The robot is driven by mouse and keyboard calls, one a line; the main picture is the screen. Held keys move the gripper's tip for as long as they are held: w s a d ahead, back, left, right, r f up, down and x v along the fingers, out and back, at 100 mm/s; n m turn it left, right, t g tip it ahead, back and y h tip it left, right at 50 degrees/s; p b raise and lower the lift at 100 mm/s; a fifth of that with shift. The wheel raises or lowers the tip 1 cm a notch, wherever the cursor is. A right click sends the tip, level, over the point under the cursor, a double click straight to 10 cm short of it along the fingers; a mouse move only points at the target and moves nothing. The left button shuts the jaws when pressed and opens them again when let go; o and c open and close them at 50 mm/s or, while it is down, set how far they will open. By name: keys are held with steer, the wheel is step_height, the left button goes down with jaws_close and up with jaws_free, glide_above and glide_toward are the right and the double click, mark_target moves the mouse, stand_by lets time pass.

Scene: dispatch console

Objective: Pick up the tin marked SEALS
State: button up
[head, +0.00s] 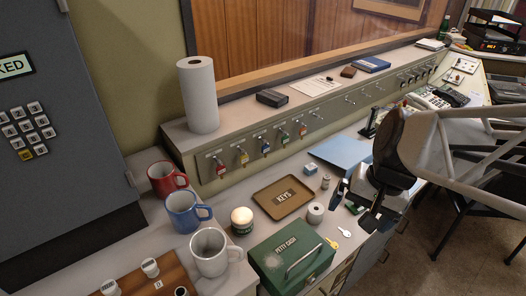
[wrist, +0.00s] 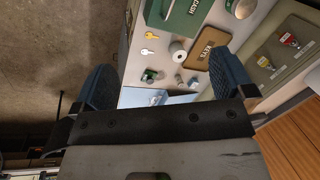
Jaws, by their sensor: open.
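No label reading SEALS is legible in either view. A small grey cylinder (head: 326,182), which may be the tin, stands on the desk right of the keys tray; it also shows in the wrist view (wrist: 193,82). A small green item (head: 352,208) lies near it and shows in the wrist view (wrist: 150,75); I cannot tell what it is. My gripper (head: 358,204) is open and empty above the desk's front part. In the wrist view its blue fingers (wrist: 160,82) stand wide apart, with these small items seen between them, apart from the fingers.
Mugs (head: 183,212) stand left. A raised key panel (head: 215,176) runs along the back.

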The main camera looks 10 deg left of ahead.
steer(key=w+a+f+m+g+y, duration=0.4)
steer(key=w+a+f+m+y, duration=0.35)
steer(key=w+a+f, duration=0.55)
steer(key=m+t+y, duration=0.1)
steer(key=m+y, duration=0.2)
steer(key=m, duration=0.5)
glide_toward(247, 215)
steer(key=x, duration=0.4)
steer(key=shift+w+f, duration=0.15)
steer(key=shift+f, duration=0.05)
steer(key=shift+x, duration=1.25)
steer(key=shift+a, duration=0.2)
steer(key=shift+x, duration=2.45)
steer(key=shift+r, duration=0.15)
steer(key=c, duration=1)
